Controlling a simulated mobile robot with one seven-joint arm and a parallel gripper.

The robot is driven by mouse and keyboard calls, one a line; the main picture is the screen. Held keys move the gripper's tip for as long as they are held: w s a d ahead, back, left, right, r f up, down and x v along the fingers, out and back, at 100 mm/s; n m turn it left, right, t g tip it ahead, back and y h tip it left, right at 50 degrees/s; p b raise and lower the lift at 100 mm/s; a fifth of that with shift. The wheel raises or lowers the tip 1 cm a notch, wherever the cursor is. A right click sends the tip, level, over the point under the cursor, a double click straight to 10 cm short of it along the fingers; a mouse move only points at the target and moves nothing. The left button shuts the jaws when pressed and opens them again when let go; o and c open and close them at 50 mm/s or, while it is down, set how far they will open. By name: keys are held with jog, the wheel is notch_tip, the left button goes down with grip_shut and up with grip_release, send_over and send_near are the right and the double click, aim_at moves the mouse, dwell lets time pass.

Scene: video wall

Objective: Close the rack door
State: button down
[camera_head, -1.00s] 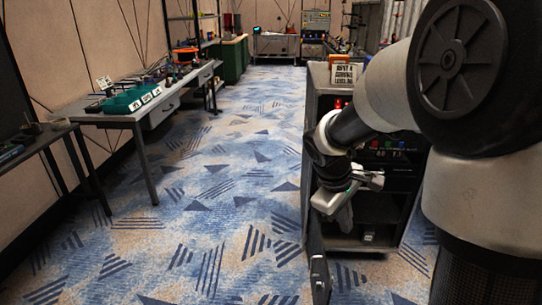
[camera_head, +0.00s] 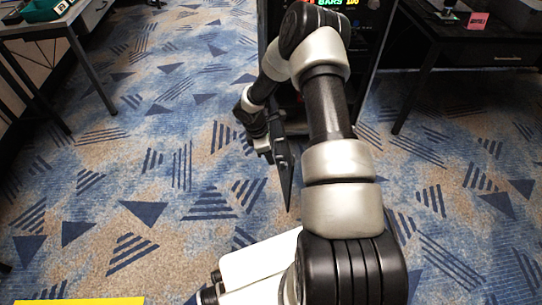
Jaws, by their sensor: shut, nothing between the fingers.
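The dark equipment rack (camera_head: 372,42) stands at the top centre, partly hidden behind my arm. Its door (camera_head: 284,168) shows as a narrow dark panel, almost edge-on, swung out from the left side of the rack toward me. The door stands open. My gripper (camera_head: 267,154) is shut and empty, at the left face of the door. Whether it touches the door I cannot tell. My arm covers much of the rack front and part of the gap between the door and the rack.
A dark desk (camera_head: 445,32) with a pink card (camera_head: 478,20) stands to the right of the rack. A grey workbench (camera_head: 70,22) with green trays is at the upper left. The patterned carpet is clear left of the door and at the lower right.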

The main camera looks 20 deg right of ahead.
jog(key=b, duration=0.2)
send_near(285, 166)
jog(key=s+a+f, duration=0.3)
jog(key=s+a, duration=0.1)
jog(key=shift+s+d+f, duration=0.1)
jog(key=shift+d, duration=1)
jog(key=shift+s+d+f, duration=0.1)
jog(key=shift+d, duration=1)
